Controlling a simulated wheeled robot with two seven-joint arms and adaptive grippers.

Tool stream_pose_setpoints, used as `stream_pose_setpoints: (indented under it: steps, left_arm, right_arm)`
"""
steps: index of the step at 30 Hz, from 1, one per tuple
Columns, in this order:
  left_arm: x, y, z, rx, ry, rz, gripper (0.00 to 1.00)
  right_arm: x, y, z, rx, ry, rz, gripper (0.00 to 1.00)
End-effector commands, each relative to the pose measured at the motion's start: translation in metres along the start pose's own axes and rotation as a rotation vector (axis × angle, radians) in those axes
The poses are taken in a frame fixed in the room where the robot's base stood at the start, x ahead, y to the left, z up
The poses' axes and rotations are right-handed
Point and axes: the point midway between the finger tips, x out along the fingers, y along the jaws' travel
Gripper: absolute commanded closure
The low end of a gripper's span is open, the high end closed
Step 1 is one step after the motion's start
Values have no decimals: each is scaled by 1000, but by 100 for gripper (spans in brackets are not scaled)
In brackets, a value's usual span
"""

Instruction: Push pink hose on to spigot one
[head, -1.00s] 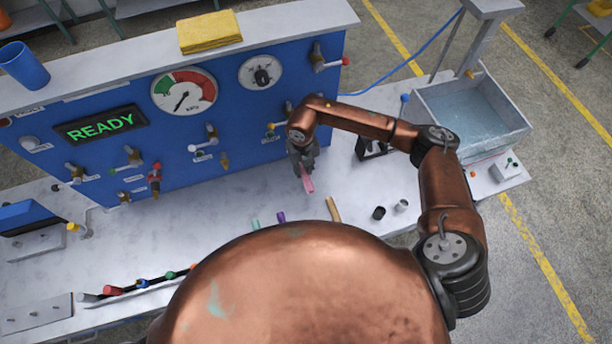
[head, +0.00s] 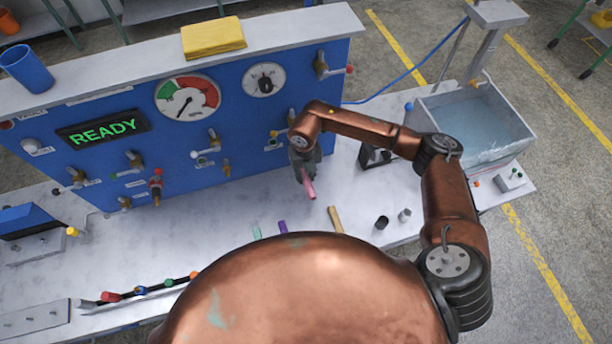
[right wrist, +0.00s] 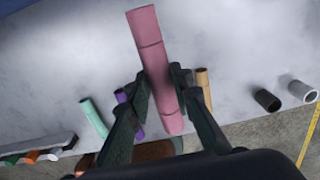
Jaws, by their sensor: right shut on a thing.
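My right gripper (head: 306,172) is shut on the pink hose (head: 309,188), above the bench close in front of the blue panel. In the right wrist view the pink hose (right wrist: 150,50) is a short tube between the two fingers (right wrist: 163,92), sticking out beyond them at both ends. The blue panel (head: 100,165) carries several brass spigots; one (head: 226,168) sits to the left of the gripper. The labels are too small to read, so I cannot tell which is spigot one. The hose is apart from the spigots that I can see. My left gripper is not in view.
A water basin (head: 470,125) stands at right.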

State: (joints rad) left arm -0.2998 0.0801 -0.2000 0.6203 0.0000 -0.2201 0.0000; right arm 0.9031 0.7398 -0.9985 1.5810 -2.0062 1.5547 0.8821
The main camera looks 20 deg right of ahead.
Motion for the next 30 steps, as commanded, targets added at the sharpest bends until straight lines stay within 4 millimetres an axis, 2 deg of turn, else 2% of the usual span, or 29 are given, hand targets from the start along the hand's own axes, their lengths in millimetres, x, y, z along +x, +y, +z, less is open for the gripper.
stream_pose_setpoints:
  steps: [30]
  left_arm:
    - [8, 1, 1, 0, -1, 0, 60]
  right_arm:
    - [0, 0, 9, -1, 0, 0, 100]
